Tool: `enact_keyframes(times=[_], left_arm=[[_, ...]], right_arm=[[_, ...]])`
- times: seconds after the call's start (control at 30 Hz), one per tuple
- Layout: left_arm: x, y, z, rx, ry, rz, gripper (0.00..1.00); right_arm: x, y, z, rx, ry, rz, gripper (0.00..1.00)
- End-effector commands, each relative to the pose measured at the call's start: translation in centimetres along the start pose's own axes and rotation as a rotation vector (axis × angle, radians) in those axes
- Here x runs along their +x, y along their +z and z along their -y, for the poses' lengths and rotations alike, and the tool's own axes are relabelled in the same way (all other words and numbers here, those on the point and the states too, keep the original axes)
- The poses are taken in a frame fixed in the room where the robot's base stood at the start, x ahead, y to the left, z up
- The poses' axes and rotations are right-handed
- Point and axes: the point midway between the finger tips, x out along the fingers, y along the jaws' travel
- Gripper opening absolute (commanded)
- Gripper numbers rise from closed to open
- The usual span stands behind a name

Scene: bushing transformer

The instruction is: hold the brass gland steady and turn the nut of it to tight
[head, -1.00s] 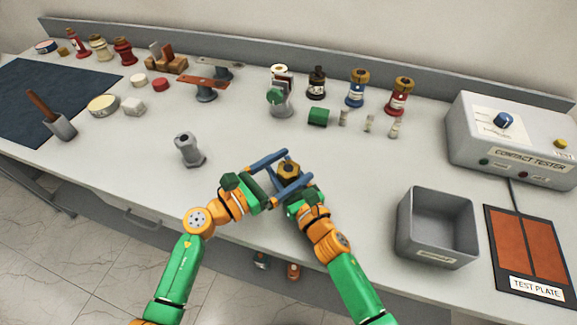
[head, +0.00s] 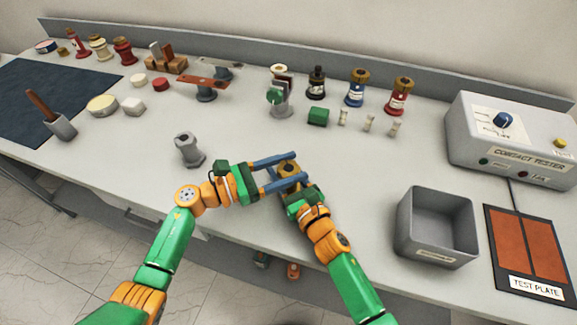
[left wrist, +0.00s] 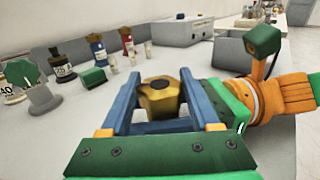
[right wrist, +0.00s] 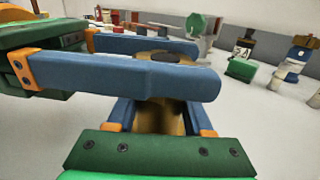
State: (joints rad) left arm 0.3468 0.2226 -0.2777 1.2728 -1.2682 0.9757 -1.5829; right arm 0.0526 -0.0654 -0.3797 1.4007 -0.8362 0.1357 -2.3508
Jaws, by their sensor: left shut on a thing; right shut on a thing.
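The brass gland (head: 288,168) stands near the front middle of the table, between both grippers. Its hexagonal nut with a dark hole on top shows in the left wrist view (left wrist: 160,97). My left gripper (head: 289,166) comes in from the left, its two blue fingers shut on the nut from either side. My right gripper (head: 294,184) comes in from the front, lower down, shut on the gland's body. In the right wrist view the left fingers cross in front, and the brass body (right wrist: 162,118) shows below them between my right fingers. The gland's base is hidden.
A grey socket-like post (head: 188,150) stands left of the grippers. An open grey bin (head: 437,228) and the test plate (head: 528,250) lie to the right. Bushings, a green block (head: 318,116) and small pieces stand behind. The table between is clear.

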Motion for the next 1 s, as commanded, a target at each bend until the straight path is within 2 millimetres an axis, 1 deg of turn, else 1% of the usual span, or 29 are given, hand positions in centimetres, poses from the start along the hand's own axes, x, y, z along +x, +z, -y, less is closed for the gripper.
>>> enact_keyframes(times=[0.2, 0.43, 0.63, 1.0], left_arm=[[0.07, -0.17, -0.02, 0.0, -0.142, -0.005, 0.07], [0.13, -0.23, 0.03, -0.001, -0.247, -0.005, 0.07], [-0.01, -0.11, 0.04, 0.001, -0.285, -0.003, 0.07], [-0.06, -0.02, 0.02, -0.001, -0.291, 0.0, 0.07]], right_arm=[[0.02, 0.03, -0.18, -0.001, 0.004, 0.002, 0.0], [0.03, 0.06, -0.25, -0.001, 0.006, 0.003, 0.0], [0.03, 0.09, -0.28, -0.001, 0.007, 0.004, 0.0], [0.03, 0.1, -0.23, -0.001, 0.006, 0.004, 0.0]])
